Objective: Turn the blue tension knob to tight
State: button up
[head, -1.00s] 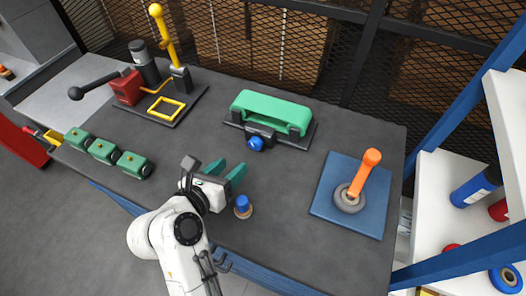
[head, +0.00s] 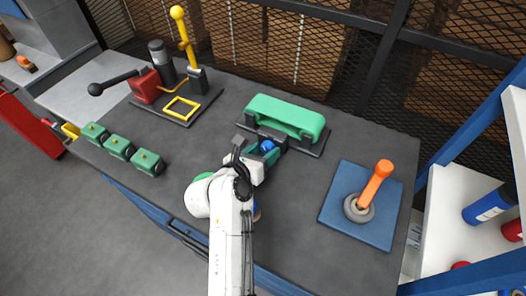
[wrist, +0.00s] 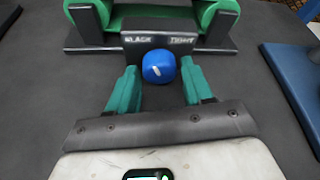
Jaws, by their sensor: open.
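The blue tension knob (wrist: 158,66) is a round blue knob with a short white mark, on the front of a dark block labelled "SLACK" on the left and "TIGHT" on the right. In the wrist view the white mark points toward the upper left, though it is small. The block belongs to the green belt unit (head: 287,113). My gripper (wrist: 156,82) is open, with its teal fingers to the left and right of the knob, near it and apart from it. In the head view the knob (head: 267,147) shows between the fingers.
A blue plate (head: 334,217) with an orange lever (head: 376,181) stands to the right. Several green blocks (head: 118,147) sit at the left, with a red device (head: 145,86) and a yellow lever (head: 182,30) behind. The tabletop between is mostly clear.

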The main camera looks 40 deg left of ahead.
jog(key=c, duration=0.8)
jog(key=shift+d+r+m+y+p, duration=0.2)
jog(key=shift+m+y+p, duration=0.25)
jog(key=shift+p, duration=0.45)
jog(key=shift+a+f+m+y+p, duration=0.2)
jog(key=shift+m+y+p, duration=0.1)
jog(key=shift+m, duration=0.25)
jog(key=o, duration=0.8)
